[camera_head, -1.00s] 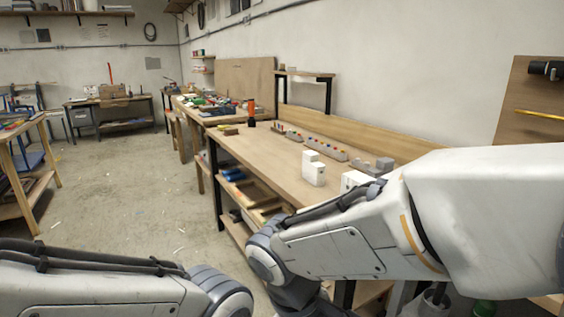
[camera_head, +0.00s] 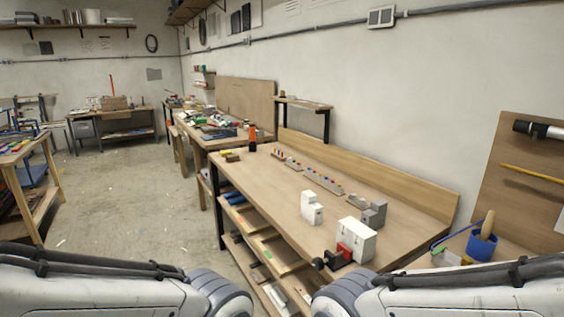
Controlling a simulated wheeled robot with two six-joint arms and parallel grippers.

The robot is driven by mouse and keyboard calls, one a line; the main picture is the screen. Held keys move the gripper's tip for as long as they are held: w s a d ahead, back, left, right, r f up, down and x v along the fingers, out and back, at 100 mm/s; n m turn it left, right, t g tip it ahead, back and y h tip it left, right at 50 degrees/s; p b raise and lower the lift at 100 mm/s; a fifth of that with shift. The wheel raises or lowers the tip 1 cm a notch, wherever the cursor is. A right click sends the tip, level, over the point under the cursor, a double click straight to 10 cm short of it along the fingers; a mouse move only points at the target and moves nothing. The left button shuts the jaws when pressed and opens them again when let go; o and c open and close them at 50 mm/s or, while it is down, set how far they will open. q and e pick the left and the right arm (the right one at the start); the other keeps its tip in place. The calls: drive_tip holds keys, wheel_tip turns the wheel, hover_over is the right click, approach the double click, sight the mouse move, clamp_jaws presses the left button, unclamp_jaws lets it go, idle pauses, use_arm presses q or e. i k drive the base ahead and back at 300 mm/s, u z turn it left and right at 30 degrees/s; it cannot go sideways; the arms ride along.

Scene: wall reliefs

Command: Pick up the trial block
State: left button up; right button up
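Several blocks stand on the workbench (camera_head: 265,195); I cannot tell which is the trial block. A white stepped block (camera_head: 311,208) stands near the middle of the bench. A larger white block (camera_head: 357,238) stands nearer, with a small red piece (camera_head: 344,252) and a black part (camera_head: 330,262) beside it at the bench's front edge. A grey block (camera_head: 375,213) stands behind it. Both my arms show along the bottom of the view, but their grippers are out of view.
Rows of small coloured pieces in strips (camera_head: 323,180) lie toward the back of the bench. An orange and black bottle (camera_head: 252,138) stands at its far end. A blue cup (camera_head: 482,245) with a tool in it is at the right. The floor (camera_head: 125,190) at the left is open.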

sight(361, 240)
drive_tip(key=z, duration=0.45)
drive_tip(key=i, duration=1.1)
drive_tip(key=z, duration=0.05)
